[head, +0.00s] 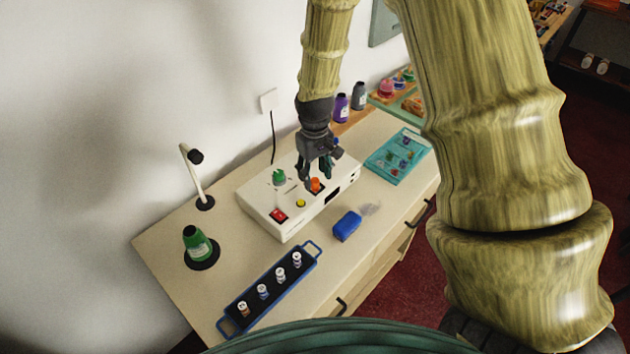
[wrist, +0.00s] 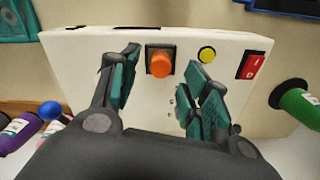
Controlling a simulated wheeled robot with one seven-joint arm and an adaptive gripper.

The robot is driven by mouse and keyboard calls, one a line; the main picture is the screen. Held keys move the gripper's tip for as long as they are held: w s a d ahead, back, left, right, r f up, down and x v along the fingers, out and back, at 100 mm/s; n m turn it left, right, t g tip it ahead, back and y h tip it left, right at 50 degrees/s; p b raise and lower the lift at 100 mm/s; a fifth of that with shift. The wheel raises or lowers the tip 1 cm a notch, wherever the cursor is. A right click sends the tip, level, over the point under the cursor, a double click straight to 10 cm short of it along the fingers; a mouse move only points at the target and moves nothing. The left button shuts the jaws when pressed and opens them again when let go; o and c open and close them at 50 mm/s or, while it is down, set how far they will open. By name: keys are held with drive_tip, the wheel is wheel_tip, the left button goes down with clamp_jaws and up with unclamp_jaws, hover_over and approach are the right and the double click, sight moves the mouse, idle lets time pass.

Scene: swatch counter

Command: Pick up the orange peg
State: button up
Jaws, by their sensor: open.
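The orange peg (head: 316,185) stands upright in a dark square socket on top of the white box (head: 262,214), near the box's right part. It also shows in the wrist view (wrist: 161,63), between my two teal finger pads. My gripper (head: 317,178) is open and points down over the box, close to the peg. In the wrist view my gripper (wrist: 165,70) has one finger on each side of the peg, with gaps visible and nothing held. I cannot tell how far the fingertips are above the box top.
The box also carries a green knob (head: 279,177), a yellow button (head: 300,203) and a red switch (head: 278,215). A blue block (head: 347,226) and a blue rack (head: 232,324) with several vials lie in front. A teal booklet (head: 393,160) lies right; a lamp (head: 199,182) and green bottle (head: 196,243) stand left.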

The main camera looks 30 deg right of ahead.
sight(315, 185)
drive_tip(key=shift+f+p, duration=0.35)
drive_tip(key=shift+f, duration=0.9)
drive_tip(key=c, duration=0.9)
